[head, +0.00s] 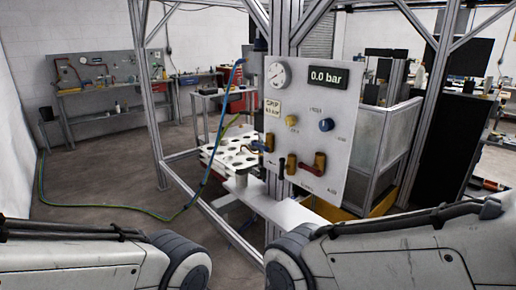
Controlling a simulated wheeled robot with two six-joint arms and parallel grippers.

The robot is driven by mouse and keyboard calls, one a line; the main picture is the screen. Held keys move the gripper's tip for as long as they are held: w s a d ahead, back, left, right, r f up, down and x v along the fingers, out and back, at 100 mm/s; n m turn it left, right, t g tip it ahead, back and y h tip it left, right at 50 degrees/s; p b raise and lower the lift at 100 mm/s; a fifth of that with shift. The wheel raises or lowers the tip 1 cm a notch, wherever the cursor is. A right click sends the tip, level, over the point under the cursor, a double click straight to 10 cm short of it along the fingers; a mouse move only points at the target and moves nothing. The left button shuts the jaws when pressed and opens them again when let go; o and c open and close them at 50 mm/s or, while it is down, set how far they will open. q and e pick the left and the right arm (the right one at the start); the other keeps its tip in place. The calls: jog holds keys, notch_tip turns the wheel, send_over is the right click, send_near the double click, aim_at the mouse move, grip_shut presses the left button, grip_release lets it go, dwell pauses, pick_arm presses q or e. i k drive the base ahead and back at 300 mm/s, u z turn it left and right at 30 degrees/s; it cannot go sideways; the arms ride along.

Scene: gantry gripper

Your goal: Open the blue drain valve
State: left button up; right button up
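A pale upright panel (345,110) is mounted on the metal frame right of centre. A round blue knob (326,124) sits on its middle right. It is the clearest blue control, but its label is too small to read, so I cannot tell if it is the drain valve. A yellow knob (291,120) is to its left. Brass-coloured valve bodies (319,163) with a red handle (311,169) sit lower on the panel. My arms enter at the bottom left and bottom right, below the panel. Both grippers are out of view.
The panel carries a round gauge (278,75) and a display (328,77) reading 0.0 bar. A white tray with holes (228,153) is to its left. Metal posts (145,95) surround it. A green hose (110,212) lies on the floor at left.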

aim_at(266, 149)
jog(key=u, duration=1.1)
jog(key=i, duration=2.6)
jog(key=z, duration=2.35)
